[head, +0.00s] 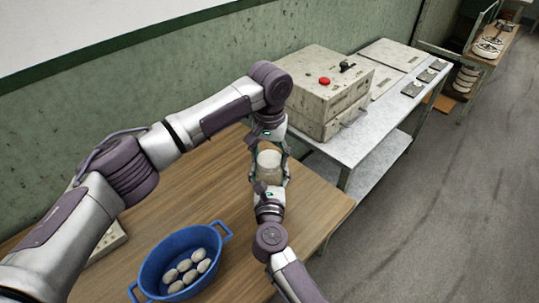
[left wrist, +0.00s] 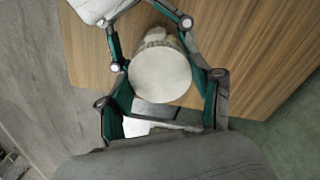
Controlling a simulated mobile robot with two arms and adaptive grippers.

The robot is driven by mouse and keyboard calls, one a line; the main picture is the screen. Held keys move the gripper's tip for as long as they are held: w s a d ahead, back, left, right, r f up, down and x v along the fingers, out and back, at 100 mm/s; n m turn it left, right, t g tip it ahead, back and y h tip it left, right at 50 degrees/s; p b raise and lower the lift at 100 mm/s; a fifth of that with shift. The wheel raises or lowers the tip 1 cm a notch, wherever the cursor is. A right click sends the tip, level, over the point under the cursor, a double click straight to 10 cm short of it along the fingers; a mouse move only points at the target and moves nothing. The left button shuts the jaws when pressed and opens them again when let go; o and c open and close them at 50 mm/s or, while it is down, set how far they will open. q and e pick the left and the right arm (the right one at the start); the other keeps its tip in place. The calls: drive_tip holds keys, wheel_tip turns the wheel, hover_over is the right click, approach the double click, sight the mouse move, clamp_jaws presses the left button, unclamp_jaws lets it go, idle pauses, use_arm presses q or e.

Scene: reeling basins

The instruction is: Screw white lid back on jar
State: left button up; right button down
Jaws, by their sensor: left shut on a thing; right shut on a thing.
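The jar (head: 268,166) is held upright or nearly so above the wooden table, between my two grippers. Its white lid (left wrist: 160,76) faces the left wrist camera as a pale round disc at the jar's top. Whether it is fully seated cannot be told. My left gripper (head: 268,147) comes from the far side and is shut on the lid. My right gripper (head: 269,176) comes from the near side and is shut around the jar body. The jar's contents, a little of which shows behind the lid in the left wrist view, are mostly hidden.
A blue oval basin (head: 146,266) with several white cocoons stands on the wooden table (head: 120,240) at the lower left. A worn metal box with a red button (head: 325,81) stands on a grey bench (head: 385,125) behind. The table's right edge lies close by.

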use_arm(q)
drive_tip(key=m, duration=0.6)
drive_tip(key=shift+m, duration=0.4)
drive_tip(key=m, duration=0.7)
drive_tip(key=shift+f, duration=0.1)
drive_tip(key=o, duration=1.3)
drive_tip(key=shift+r, duration=2.3)
drive_tip(key=shift+c, duration=0.4)
